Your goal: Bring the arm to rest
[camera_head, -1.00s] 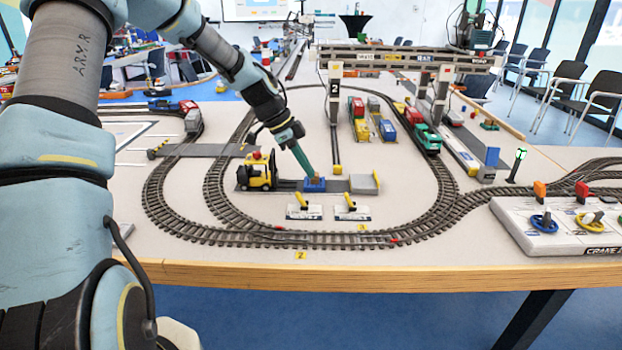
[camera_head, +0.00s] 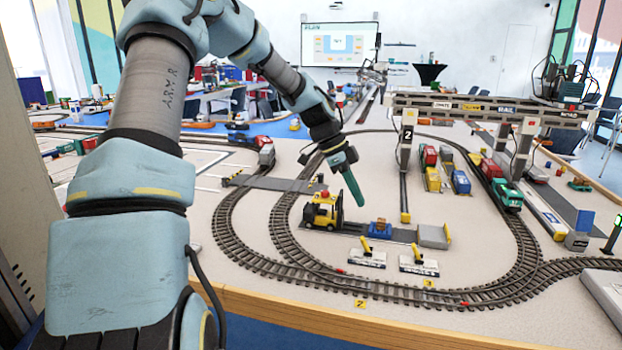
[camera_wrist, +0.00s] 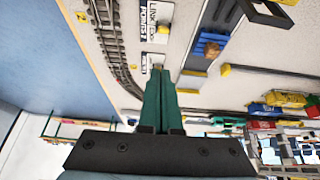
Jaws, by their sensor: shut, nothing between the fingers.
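My arm reaches over the left side of the layout table in the head view. My gripper (camera_head: 360,203) has long green fingers that point down and to the right. Its tip is in the air near the yellow forklift (camera_head: 323,211) and the blue block (camera_head: 379,228), and it looks apart from both. In the wrist view the green fingers (camera_wrist: 162,72) lie together with nothing between them. The blue block with its brown top (camera_wrist: 210,46) shows to the right of the fingers there.
A grey gantry crane (camera_head: 495,107) marked 2 stands over coloured wagons (camera_head: 461,182) to the right. An oval of track (camera_head: 290,249) rings the forklift. Two white lever plates (camera_head: 418,266) lie in front of the blue block. The table's wooden edge (camera_head: 300,317) is nearest.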

